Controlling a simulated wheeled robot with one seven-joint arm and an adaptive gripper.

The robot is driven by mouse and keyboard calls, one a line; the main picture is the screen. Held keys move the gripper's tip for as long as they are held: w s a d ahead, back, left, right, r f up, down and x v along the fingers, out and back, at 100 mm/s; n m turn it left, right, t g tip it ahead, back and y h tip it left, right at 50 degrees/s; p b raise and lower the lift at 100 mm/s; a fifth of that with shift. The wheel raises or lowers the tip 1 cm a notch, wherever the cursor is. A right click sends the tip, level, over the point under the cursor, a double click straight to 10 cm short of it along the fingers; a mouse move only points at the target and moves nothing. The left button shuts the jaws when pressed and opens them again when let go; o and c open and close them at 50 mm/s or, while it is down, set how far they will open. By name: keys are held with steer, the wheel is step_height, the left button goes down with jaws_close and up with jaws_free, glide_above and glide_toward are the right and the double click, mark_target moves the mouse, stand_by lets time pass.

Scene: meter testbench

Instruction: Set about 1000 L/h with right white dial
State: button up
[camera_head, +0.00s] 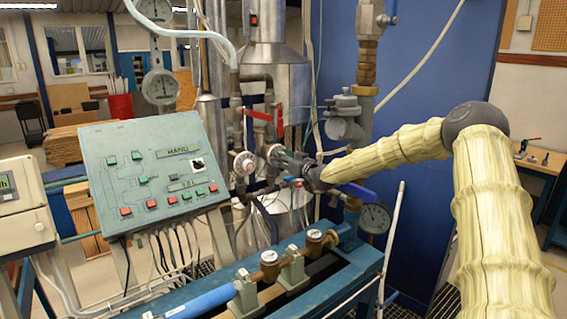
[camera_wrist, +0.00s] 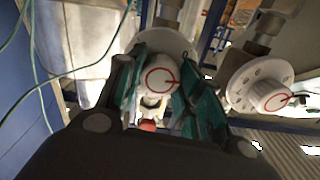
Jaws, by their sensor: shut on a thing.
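The right white dial (camera_head: 274,154) sits on the pipework in the middle of the head view, partly hidden by my gripper (camera_head: 284,160). In the wrist view the dial (camera_wrist: 161,77) lies between the two green-padded fingers of my gripper (camera_wrist: 163,84). Its white face with a red ring and a line mark shows. The fingers are shut on it from both sides. The left white dial (camera_head: 244,163) stands just beside it, apart from my gripper. It also shows in the wrist view (camera_wrist: 259,87), at the right. The flow value cannot be read.
Red valve handles (camera_head: 257,115) sit just above the dials. A blue lever (camera_head: 357,191) and a round gauge (camera_head: 375,218) are below my forearm. A sloped control panel (camera_head: 150,168) stands at the left. A blue wall panel (camera_head: 430,80) rises behind.

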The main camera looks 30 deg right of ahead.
steer(key=m+b, duration=2.1)
steer(key=m, duration=0.5)
steer(key=shift+d+f+m+b, duration=0.1)
steer(key=shift+d+m+b, duration=0.05)
steer(key=shift+m+b, duration=0.2)
steer(key=o, duration=1)
steer(key=shift+d, duration=0.15)
steer(key=shift+o, duration=0.2)
steer(key=shift+a, duration=0.2)
